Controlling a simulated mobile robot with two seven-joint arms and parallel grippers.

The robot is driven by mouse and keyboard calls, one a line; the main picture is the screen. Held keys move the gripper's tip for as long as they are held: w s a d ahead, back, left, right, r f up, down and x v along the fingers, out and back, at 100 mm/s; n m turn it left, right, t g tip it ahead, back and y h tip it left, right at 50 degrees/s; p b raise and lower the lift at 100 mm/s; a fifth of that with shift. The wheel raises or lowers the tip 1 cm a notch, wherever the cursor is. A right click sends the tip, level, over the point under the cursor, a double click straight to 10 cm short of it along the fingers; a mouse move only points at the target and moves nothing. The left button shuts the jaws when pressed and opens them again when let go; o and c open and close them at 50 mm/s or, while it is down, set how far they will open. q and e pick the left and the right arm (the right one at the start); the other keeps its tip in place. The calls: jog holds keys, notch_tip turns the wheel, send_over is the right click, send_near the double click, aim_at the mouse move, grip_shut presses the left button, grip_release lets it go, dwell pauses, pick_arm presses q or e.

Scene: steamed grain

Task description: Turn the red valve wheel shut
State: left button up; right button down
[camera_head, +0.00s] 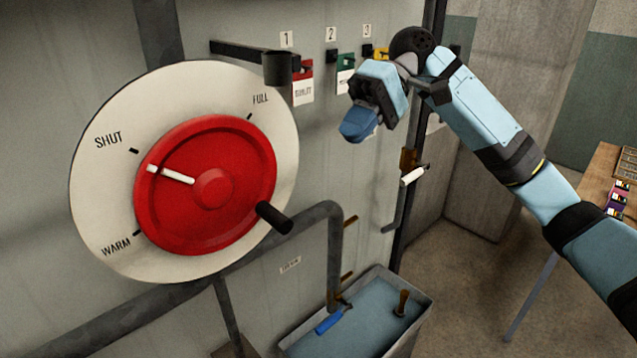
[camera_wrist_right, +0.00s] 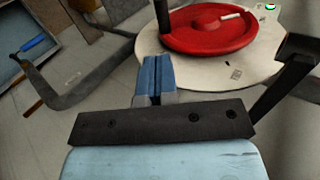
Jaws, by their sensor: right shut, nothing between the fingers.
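The red valve wheel (camera_head: 235,160) is mounted on a round white dial (camera_head: 95,200) marked SHUT, WARM and FULL. Its white pointer (camera_head: 172,174) points left, between the SHUT and WARM marks and closer to SHUT. A black handle (camera_head: 274,217) sticks out at the wheel's lower right. My right gripper (camera_head: 360,124) is shut and empty, right of the dial and apart from wheel and handle. In the right wrist view its blue fingers (camera_wrist_right: 155,75) are together, with the red wheel (camera_wrist_right: 205,28) and black handle (camera_wrist_right: 162,14) beyond them. My left gripper is not in view.
A dark bracket (camera_head: 275,68) juts out above the dial. Numbered tags, including a green one (camera_head: 345,62), hang behind my gripper. A grey pipe (camera_head: 335,250) runs below the dial. A trough (camera_head: 420,312) holds a blue-handled tool (camera_head: 329,322). A wooden table (camera_head: 602,165) stands right.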

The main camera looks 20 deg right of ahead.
jog(key=x, duration=1.4)
jog(key=shift+s+a, duration=0.1)
jog(key=shift+a, duration=0.05)
